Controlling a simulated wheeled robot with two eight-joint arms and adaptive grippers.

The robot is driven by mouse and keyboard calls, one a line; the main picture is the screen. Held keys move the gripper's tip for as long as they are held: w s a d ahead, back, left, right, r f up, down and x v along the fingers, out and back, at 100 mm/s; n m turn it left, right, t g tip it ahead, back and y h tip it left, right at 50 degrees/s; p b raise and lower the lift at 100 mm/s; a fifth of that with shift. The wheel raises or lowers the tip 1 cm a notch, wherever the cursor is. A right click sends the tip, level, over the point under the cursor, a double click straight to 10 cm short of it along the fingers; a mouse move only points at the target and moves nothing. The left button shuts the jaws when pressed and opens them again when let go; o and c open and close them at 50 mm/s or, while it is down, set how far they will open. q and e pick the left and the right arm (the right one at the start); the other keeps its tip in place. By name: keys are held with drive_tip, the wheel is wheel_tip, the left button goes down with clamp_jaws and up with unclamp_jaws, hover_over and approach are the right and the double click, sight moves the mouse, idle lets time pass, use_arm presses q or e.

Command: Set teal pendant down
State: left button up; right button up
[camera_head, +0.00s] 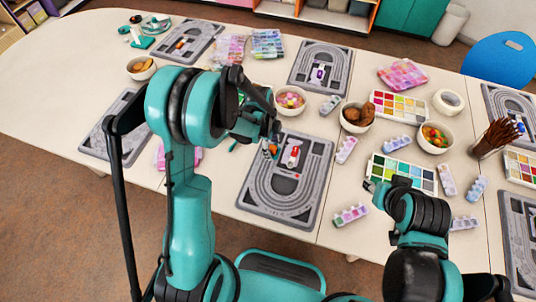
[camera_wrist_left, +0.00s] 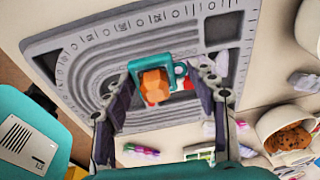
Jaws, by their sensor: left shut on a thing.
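The teal pendant (camera_wrist_left: 151,80) has a square teal frame with an orange stone and a small loop at its side. In the left wrist view it sits between the fingers of my left gripper (camera_wrist_left: 163,95), which is shut on it. In the head view the pendant (camera_head: 270,150) shows small below my left gripper (camera_head: 271,138), over the upper left of the middle grey bead board (camera_head: 253,192). I cannot tell whether it touches the board. A red and white piece (camera_head: 293,155) lies just right of it. My right gripper (camera_head: 372,186) is low beside a paint palette, its opening unclear.
Bowls with beads (camera_head: 290,99), brown lumps (camera_head: 357,117) and colourful pieces (camera_head: 434,137) stand behind and to the right. Small bead boxes (camera_head: 347,149) lie nearby. Another bead board (camera_head: 320,67) lies farther back. The middle board's lower part is clear.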

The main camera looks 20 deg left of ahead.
use_arm(q)
drive_tip(key=shift+w+a+f, duration=0.2)
drive_tip(key=shift+a+f, duration=0.4)
drive_tip(key=shift+a, duration=0.35)
drive_tip(key=shift+f, duration=0.2)
drive_tip(key=shift+f+b, duration=0.9)
drive_tip(key=shift+f, duration=0.9)
drive_tip(key=shift+f, duration=0.2)
drive_tip(key=o, duration=1.1)
drive_tip(key=shift+r, duration=0.1)
